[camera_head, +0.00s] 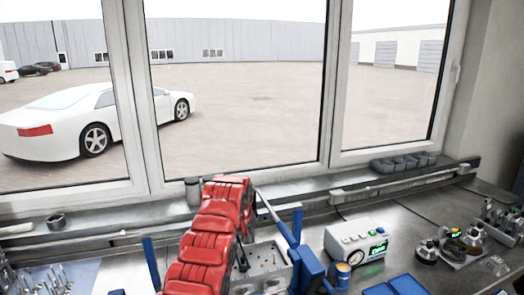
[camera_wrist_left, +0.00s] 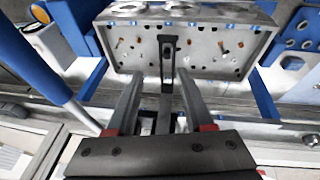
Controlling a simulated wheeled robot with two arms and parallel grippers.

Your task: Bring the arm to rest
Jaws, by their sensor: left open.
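My left arm (camera_head: 205,240), with red segmented covers, reaches from the bottom of the head view towards the window sill. Its gripper is hidden in that view. In the left wrist view my left gripper (camera_wrist_left: 163,78) has its two fingers apart. It faces a grey metal engine part (camera_wrist_left: 203,50) with holes in its face. A dark slotted piece (camera_wrist_left: 167,52) shows between the fingers, in front of that part; I cannot tell whether it touches anything. The engine part also shows in the head view (camera_head: 264,262), just right of the arm. My right gripper is in neither view.
Blue stand posts (camera_head: 297,224) rise close to the engine part. A white box with a green display (camera_head: 356,240) stands to the right. Blue trays (camera_head: 405,287) lie at the front.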

